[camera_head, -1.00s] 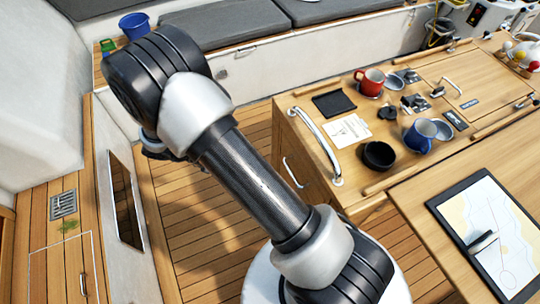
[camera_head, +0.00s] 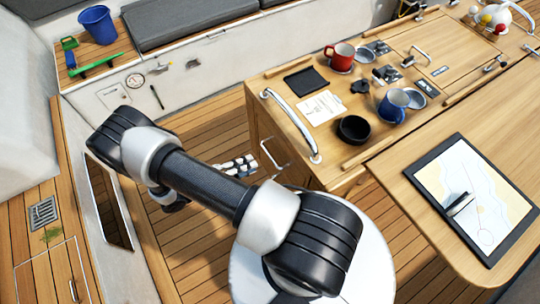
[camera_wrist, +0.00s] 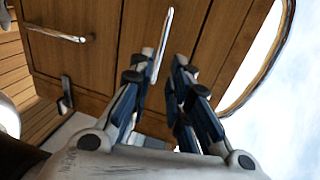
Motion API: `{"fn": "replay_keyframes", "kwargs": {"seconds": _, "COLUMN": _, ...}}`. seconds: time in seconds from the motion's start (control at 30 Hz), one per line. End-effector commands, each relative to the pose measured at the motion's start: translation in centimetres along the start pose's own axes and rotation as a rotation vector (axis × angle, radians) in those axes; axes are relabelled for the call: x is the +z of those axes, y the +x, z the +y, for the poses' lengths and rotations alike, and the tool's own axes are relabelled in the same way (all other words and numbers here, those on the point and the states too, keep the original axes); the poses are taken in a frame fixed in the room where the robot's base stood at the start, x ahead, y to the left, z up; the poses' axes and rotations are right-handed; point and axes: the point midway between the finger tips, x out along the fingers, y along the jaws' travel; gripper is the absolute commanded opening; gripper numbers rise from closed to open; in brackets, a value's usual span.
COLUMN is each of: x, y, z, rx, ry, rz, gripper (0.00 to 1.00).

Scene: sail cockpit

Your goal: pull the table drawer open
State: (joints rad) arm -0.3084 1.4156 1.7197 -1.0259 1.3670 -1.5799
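The wooden table (camera_head: 340,165) stands right of centre in the head view. Its drawer handle, a pale metal bar (camera_head: 276,153), is on the end face below the table top. My gripper (camera_head: 238,165) is just left of this handle in the head view, partly hidden by my arm. In the wrist view my gripper (camera_wrist: 164,60) has its two fingers apart. The drawer handle (camera_wrist: 165,35) shows in the gap between the fingertips, nearer the left one. I cannot tell whether either finger touches it. The drawer front (camera_wrist: 195,45) looks closed.
A second handle (camera_wrist: 57,34) is on the panel at the left of the wrist view. Wooden floor (camera_head: 205,130) lies clear left of the table.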

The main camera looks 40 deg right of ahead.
Motion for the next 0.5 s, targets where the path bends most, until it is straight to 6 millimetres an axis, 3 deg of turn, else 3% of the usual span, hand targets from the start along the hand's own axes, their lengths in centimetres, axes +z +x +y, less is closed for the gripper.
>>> {"fn": "replay_keyframes", "kwargs": {"seconds": 0.2, "x": -0.1, "y": 4.9, "z": 0.1, "rx": 0.000, "ry": -0.001, "rz": 0.006, "gripper": 0.17}}
{"fn": "replay_keyframes", "kwargs": {"seconds": 0.5, "x": -0.1, "y": 8.9, "z": 0.0, "rx": 0.000, "ry": 0.000, "rz": 0.002, "gripper": 0.17}}
